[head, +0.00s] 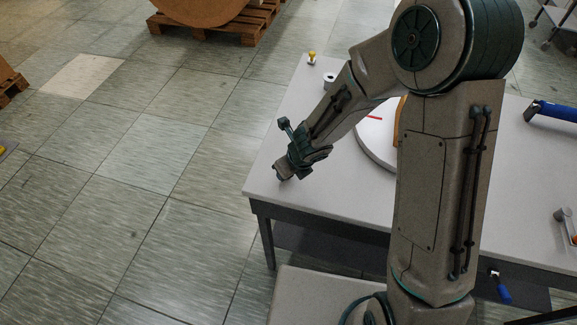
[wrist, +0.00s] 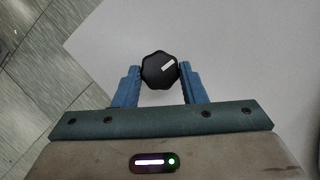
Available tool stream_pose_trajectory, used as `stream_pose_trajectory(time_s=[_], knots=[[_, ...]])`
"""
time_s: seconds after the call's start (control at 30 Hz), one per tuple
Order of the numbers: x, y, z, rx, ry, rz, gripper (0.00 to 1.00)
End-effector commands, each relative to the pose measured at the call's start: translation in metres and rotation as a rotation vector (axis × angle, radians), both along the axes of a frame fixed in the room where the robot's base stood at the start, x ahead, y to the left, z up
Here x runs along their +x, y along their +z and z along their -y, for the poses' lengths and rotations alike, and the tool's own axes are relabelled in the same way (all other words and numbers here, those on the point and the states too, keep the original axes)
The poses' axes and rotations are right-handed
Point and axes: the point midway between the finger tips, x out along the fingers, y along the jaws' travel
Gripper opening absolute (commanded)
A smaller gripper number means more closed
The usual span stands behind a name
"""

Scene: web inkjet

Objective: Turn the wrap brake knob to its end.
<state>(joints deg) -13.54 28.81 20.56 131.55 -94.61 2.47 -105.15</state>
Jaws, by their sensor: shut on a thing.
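The wrap brake knob (wrist: 156,74) is a black, lobed knob with a white mark on its top, seen from above in the wrist view. It sits over the pale table top (wrist: 235,70), near the table's edge. My gripper (wrist: 159,76) has its two blue fingers on either side of the knob and is shut on it. In the head view, my gripper (head: 284,176) is low at the near left corner of the table, and the knob is hidden there or too small to tell apart.
A white disc (head: 375,140) lies on the table (head: 340,190) behind my arm. A small yellow-topped item (head: 311,57) and a white ring (head: 329,78) stand at the far left edge. A blue tool (head: 550,111) lies at the right. The tiled floor (head: 130,190) left of the table is clear.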

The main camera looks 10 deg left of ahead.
Motion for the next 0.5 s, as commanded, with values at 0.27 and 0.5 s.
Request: stream_pose_trajectory(time_s=[0.27, 0.5], knots=[[0.0004, 0.0007, -0.0009, 0.002, 0.057, 0.001, 0.15], [0.0006, 0.0003, -0.0009, 0.001, 0.064, 0.002, 0.15]])
